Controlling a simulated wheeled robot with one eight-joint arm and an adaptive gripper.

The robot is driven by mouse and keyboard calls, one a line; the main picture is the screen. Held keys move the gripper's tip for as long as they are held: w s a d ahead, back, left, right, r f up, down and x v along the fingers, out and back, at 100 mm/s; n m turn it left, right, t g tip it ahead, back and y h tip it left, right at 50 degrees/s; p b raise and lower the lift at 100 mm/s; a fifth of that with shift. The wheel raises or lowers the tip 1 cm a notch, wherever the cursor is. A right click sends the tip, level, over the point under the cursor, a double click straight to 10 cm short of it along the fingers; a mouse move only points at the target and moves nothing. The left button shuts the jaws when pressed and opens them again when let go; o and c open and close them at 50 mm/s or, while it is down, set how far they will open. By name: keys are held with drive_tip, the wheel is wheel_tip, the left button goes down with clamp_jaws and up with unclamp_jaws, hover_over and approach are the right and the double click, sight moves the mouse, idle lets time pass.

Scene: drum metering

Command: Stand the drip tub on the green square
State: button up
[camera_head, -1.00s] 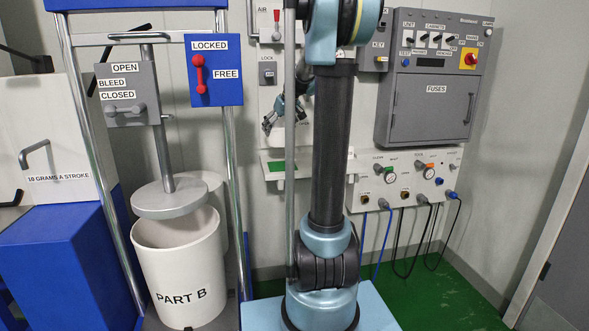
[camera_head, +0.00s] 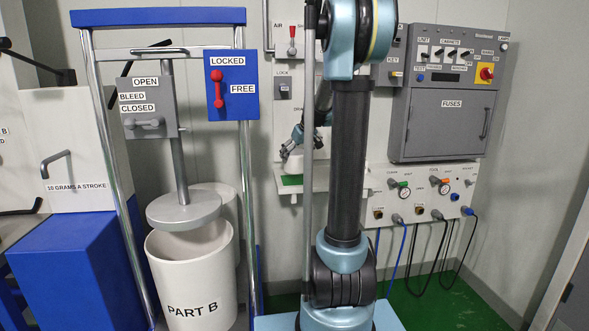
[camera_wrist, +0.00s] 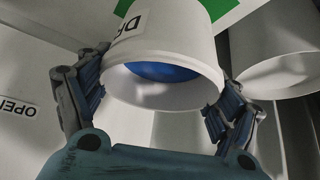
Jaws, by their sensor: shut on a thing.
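The drip tub is white with a lettered label, partly cut off, and blue inside. In the wrist view the tub (camera_wrist: 185,45) sits between both fingers of my gripper (camera_wrist: 158,105), which is shut on it. In the head view the small white tub (camera_head: 293,166) is under my gripper (camera_head: 291,150), at the shelf. The green square (camera_head: 291,180) is on the shelf just below the tub; part of it also shows beyond the tub in the wrist view (camera_wrist: 212,8). I cannot tell whether the tub touches the square.
The white shelf (camera_head: 322,182) is narrow and fixed to the wall. Another white round vessel (camera_wrist: 272,55) stands close to the right of the tub in the wrist view. A panel with gauges and hoses (camera_head: 425,190) is to the right, and the PART B drum (camera_head: 195,270) to the left.

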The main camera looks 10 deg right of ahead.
sight(295, 164)
drive_tip(key=shift+f, duration=2.2)
drive_tip(key=o, duration=1.1)
drive_tip(key=v, duration=1.2)
drive_tip(key=s+a+f+m+g+h, duration=0.1)
drive_tip(key=s+f, duration=0.6)
drive_tip(key=s, duration=0.5)
drive_tip(key=s+a+f+m+g, duration=0.1)
drive_tip(key=s+f+m, duration=0.1)
drive_tip(key=s+f, duration=0.5)
drive_tip(key=s+f+m+g+h, duration=0.1)
drive_tip(key=s+f, duration=0.5)
drive_tip(key=s, duration=1.3)
drive_tip(key=shift+s+a+f+g+h, duration=0.25)
drive_tip(key=shift+a+f+g+h, duration=0.05)
drive_tip(key=shift+a+f+g, duration=0.1)
